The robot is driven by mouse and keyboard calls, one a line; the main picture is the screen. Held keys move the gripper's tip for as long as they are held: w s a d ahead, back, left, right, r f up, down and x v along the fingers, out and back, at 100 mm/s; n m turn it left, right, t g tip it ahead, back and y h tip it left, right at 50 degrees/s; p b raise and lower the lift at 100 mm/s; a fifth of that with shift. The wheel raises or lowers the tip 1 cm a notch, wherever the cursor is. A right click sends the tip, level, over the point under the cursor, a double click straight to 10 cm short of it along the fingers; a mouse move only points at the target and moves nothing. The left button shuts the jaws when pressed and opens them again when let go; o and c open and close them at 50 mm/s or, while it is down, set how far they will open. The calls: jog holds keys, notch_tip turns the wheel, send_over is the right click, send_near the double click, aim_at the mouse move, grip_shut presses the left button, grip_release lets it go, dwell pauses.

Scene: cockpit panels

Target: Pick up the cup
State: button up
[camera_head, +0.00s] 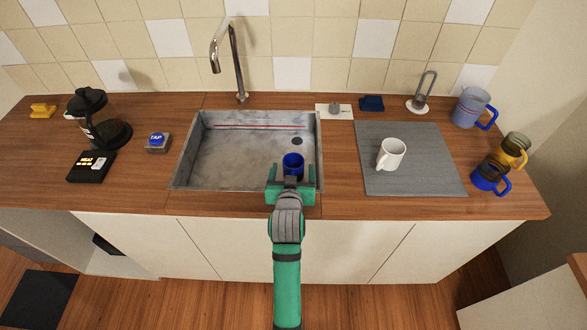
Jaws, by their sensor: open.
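A small dark blue cup (293,162) stands in the front right part of the metal sink (196,152). My green gripper (291,172) reaches over the sink's front edge from below. Its jaws are open, with one finger on each side of the cup in the picture; I cannot tell whether they touch it or how far they are above or in front of it. The cup's lower part is hidden by the gripper. A white mug (392,153) stands on the grey mat (415,182) to the right, its handle to the left.
A tap (233,62) rises behind the sink. On the right are a large blue-handled mug (470,108), a yellow mug (514,150) and a blue mug (489,177). On the left are a coffee press (92,115), a black box (92,166) and a blue TAP button (157,139).

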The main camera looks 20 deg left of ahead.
aim_at(293, 163)
jog(key=shift+x, duration=1.25)
jog(key=c, duration=1.3)
jog(key=shift+r, duration=0.1)
